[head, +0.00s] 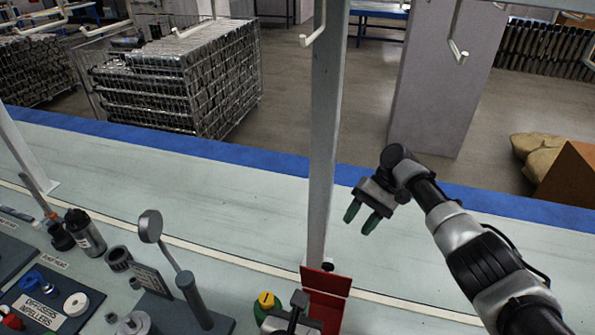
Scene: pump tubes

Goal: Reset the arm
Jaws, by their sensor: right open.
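My right arm (483,258) comes in from the lower right and reaches up and left over the workbench. Its right gripper (361,219) has two dark green-tipped fingers that point down and left. The fingers are apart with nothing between them. The gripper hangs just right of the grey upright post, and the picture shows no contact with it.
A grey post (325,140) rises from the pale bench (210,190). Pump parts, a round-headed stand (151,226) and a labelled tray (40,312) fill the lower left. The bench's right middle is clear.

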